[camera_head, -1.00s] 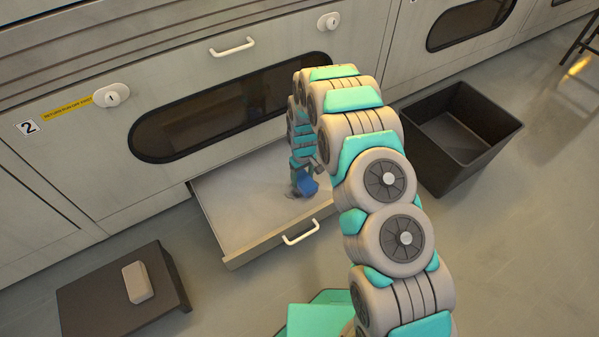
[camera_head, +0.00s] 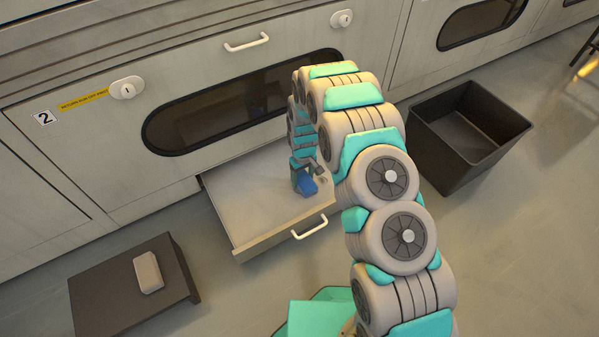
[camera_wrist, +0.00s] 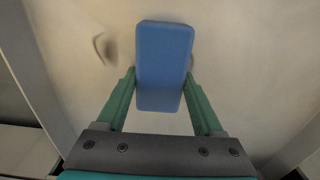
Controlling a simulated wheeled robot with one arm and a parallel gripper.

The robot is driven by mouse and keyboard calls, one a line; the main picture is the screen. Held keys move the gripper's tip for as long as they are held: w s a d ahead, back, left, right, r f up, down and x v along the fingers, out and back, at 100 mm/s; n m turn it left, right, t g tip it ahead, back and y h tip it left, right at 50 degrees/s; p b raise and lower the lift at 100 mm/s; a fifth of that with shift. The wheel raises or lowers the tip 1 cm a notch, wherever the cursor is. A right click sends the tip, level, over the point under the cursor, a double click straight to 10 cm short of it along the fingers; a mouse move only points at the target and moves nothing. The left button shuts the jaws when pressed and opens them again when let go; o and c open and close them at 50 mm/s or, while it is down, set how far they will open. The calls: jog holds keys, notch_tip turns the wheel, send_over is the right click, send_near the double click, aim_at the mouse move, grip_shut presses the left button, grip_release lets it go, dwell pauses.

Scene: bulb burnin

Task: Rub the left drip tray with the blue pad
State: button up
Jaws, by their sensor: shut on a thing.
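The drip tray (camera_head: 250,205) is a pale, shallow drawer pulled out from the cabinet below the dark oval window; its inside also fills most of the wrist view (camera_wrist: 240,60). My gripper (camera_head: 303,172) is inside the tray, toward its right side. In the wrist view my gripper (camera_wrist: 162,85) is shut on the blue pad (camera_wrist: 163,60), with one green finger at each side. The pad also shows in the head view (camera_head: 308,186), low over or on the tray floor; contact is hard to tell. Dark smudges (camera_wrist: 105,47) lie left of the pad, partly more behind its right edge.
A dark low stand (camera_head: 120,297) with a pale block (camera_head: 148,272) is at the lower left. A black open bin (camera_head: 465,135) stands right of my arm. The tray has a white front handle (camera_head: 311,228). Floor between stand and tray is clear.

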jog(key=shift+s+a, duration=0.25)
jog(key=shift+a, duration=0.05)
jog(key=shift+a+r, duration=0.15)
jog(key=shift+r, duration=0.2)
jog(key=shift+r+p, duration=0.75)
jog(key=shift+r, duration=2.9)
